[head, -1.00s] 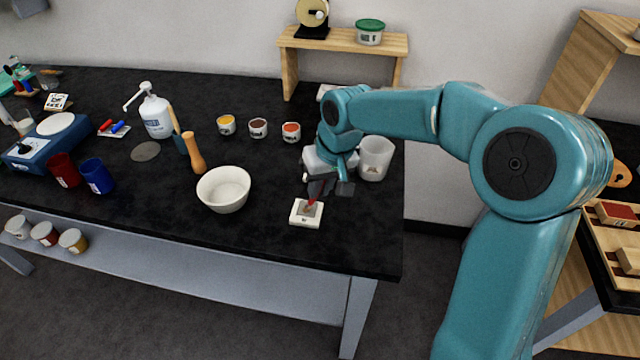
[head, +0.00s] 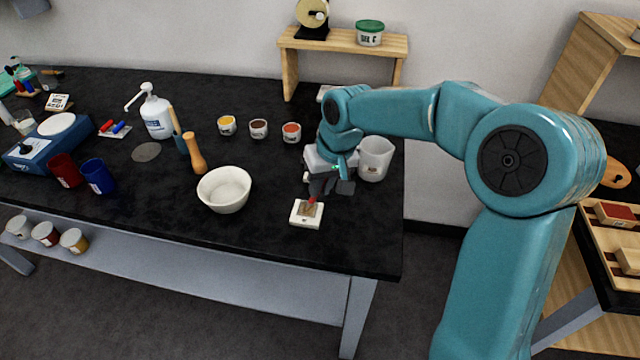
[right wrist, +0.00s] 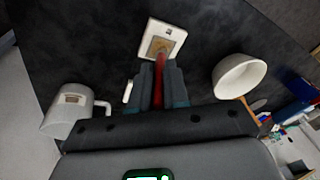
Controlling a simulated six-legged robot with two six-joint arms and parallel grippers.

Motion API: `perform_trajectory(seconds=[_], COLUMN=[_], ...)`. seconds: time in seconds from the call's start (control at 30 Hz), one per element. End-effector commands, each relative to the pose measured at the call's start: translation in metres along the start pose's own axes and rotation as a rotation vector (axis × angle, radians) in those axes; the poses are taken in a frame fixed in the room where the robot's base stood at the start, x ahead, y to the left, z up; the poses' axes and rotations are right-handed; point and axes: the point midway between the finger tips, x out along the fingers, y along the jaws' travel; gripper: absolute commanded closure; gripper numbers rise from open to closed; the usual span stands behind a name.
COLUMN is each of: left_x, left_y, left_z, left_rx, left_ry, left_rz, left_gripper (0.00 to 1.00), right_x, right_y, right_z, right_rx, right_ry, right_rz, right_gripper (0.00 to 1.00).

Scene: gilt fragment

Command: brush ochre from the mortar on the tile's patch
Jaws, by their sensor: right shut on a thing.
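The white tile (head: 307,213) lies flat near the table's front right and has a tan square patch on top. It also shows in the right wrist view (right wrist: 177,32), where the patch looks tan with a darker middle. My right gripper (head: 325,188) is shut on a red-handled brush (right wrist: 159,80) just above the tile. The brush's lower end is at the patch; whether it touches cannot be told. The white mortar (head: 224,190) stands upright left of the tile; no ochre can be made out inside it. My left gripper is out of view.
Small pots of yellow (head: 227,125), brown (head: 258,128) and red (head: 291,132) stand behind the mortar. Table between mortar and tile is clear.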

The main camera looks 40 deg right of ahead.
Motion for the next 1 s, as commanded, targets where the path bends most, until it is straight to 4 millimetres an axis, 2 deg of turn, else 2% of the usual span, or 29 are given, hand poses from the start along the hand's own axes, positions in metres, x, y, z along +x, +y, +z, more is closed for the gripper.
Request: perform_trajectory(seconds=[0.1, 0.23, 0.67, 1.0], left_x=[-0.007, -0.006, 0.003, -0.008], left_y=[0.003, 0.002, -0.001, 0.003], left_z=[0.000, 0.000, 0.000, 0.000], left_rx=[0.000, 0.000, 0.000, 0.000], left_ry=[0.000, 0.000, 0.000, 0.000], left_rz=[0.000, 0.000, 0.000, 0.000], left_gripper=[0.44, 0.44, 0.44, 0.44], right_x=[-0.002, 0.000, -0.004, -0.004], right_y=[0.006, 0.008, -0.007, 0.005], right_z=[-0.009, -0.011, 0.011, -0.009], right_rx=[0.001, -0.001, -0.001, 0.002], right_ry=[0.000, 0.001, 0.003, 0.002], right_rz=[0.001, 0.001, 0.001, 0.001], right_gripper=[1.00, 1.00, 1.00, 1.00])
